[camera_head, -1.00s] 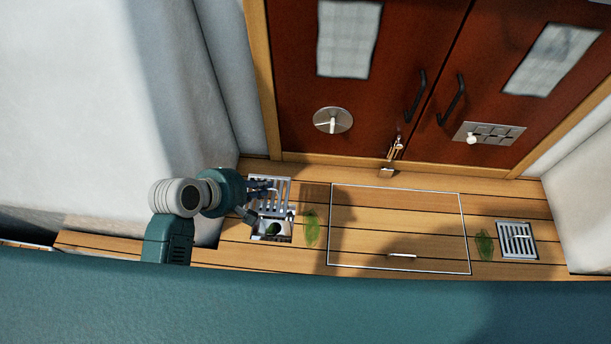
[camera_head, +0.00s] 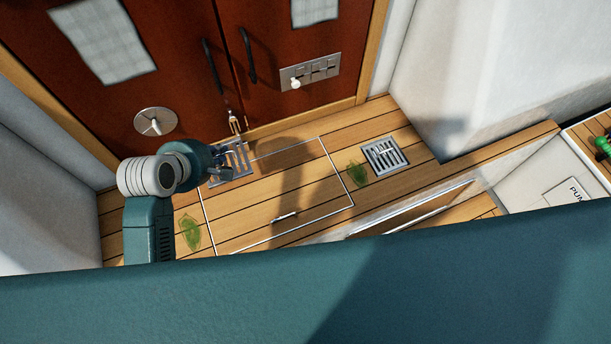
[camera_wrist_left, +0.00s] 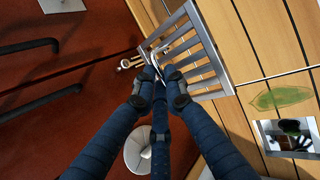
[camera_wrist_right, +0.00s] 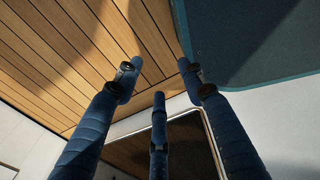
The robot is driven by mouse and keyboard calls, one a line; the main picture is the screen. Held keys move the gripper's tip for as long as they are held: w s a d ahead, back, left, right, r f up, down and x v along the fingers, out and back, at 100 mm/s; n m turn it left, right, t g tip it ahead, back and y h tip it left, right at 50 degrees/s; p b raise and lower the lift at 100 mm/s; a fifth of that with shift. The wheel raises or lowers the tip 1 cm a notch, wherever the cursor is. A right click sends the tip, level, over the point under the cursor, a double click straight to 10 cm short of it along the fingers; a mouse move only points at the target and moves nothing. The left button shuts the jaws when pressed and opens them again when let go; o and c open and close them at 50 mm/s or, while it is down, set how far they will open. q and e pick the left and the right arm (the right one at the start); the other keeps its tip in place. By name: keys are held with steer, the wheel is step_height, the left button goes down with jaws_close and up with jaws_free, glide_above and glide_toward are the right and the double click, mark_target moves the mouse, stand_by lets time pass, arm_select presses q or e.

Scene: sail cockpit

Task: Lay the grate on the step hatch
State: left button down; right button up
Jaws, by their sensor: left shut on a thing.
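The grate (camera_head: 232,160), a silver slotted metal plate, is at the back left of the step hatch (camera_head: 310,196), near the doors. The hatch is a pale-outlined wooden panel with a small handle (camera_head: 285,216). My left gripper (camera_head: 218,162) is shut on one end of the grate. In the left wrist view, the fingers (camera_wrist_left: 163,78) meet at the edge of the grate (camera_wrist_left: 197,62). Its height above the wood is hard to tell. An open drain (camera_wrist_left: 300,151) with something green inside shows there. My right gripper (camera_wrist_right: 159,82) is open and empty.
A second grate (camera_head: 384,156) lies in the floor right of the hatch. Green weed patches (camera_head: 190,231) (camera_head: 357,173) lie on the planks. Red doors (camera_head: 180,60) stand behind, with dark handles and a hanging metal latch (camera_head: 236,122). The hatch's middle is clear.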

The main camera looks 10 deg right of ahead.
mark_target(226, 164)
arm_select(q)
steer(key=shift+w+d+r, duration=0.1)
steer(key=shift+w+d, duration=0.15)
steer(key=shift+d, duration=0.3)
steer(key=shift+w+d, duration=0.1)
steer(key=shift+d, duration=0.15)
steer(key=shift+f, duration=0.2)
steer(key=f, duration=0.5)
steer(key=shift+a+f+b, duration=0.2)
steer(key=shift+f+b, duration=0.05)
steer(key=shift+b, duration=0.1)
step_height(226, 164, down, 14)
steer(key=shift+d+r+b, duration=0.1)
steer(key=shift+b, duration=0.75)
arm_select(e)
steer(key=shift+w+a+f, duration=0.15)
steer(key=shift+a+f, duration=0.2)
steer(key=shift+f, duration=0.25)
steer(key=shift+w+a+f, duration=0.15)
steer(key=shift+a+f, duration=0.2)
steer(key=shift+f, duration=0.2)
steer(key=shift+a, duration=0.2)
